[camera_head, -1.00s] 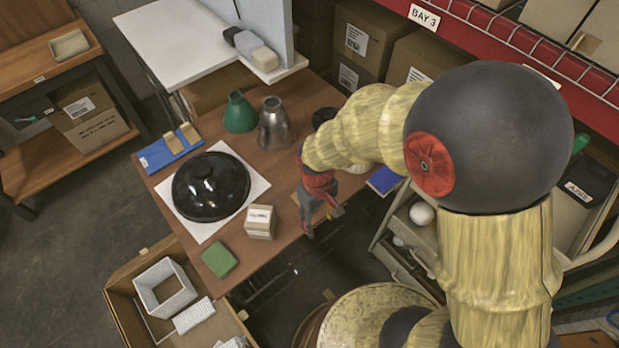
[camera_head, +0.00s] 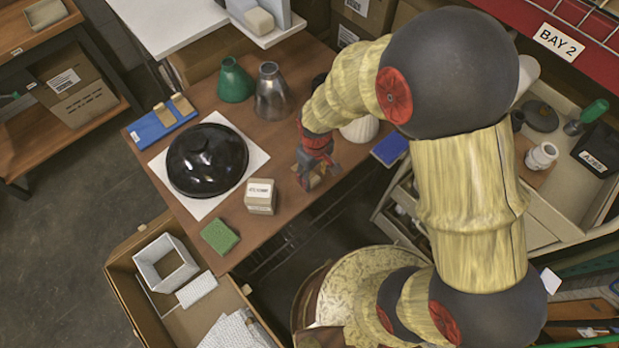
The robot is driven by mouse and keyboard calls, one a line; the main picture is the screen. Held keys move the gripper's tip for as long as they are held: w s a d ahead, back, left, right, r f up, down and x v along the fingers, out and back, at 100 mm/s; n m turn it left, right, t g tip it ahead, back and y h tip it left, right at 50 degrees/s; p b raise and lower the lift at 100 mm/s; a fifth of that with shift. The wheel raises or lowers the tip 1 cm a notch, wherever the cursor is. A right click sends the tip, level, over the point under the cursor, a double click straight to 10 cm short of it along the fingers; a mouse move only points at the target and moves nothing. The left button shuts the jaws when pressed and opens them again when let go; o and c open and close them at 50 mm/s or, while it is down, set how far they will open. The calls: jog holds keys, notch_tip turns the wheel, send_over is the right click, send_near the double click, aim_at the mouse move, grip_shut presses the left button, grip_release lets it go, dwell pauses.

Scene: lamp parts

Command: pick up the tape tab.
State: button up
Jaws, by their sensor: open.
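My gripper (camera_head: 318,177) is open, pointing down at the right part of the brown table, near its front right edge. A small tan piece (camera_head: 314,183) shows at its fingertips, partly hidden by them; it may be the tape tab, but I cannot tell for sure. I cannot tell whether the fingers touch it. Two other small tan pieces lie on a blue block (camera_head: 150,128) at the table's left. A small labelled carton (camera_head: 260,197) stands left of my gripper.
A black dome (camera_head: 207,160) sits on a white sheet. A green cone (camera_head: 235,80), a metal cone (camera_head: 271,92) and a white shade (camera_head: 360,130) stand at the back. A green sponge (camera_head: 220,236) lies in front. An open box (camera_head: 121,283) stands below the table edge.

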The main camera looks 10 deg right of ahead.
jog(key=shift+f, duration=0.75)
jog(key=shift+c, duration=0.5)
jog(key=c, duration=0.7)
jog(key=shift+c, duration=0.2)
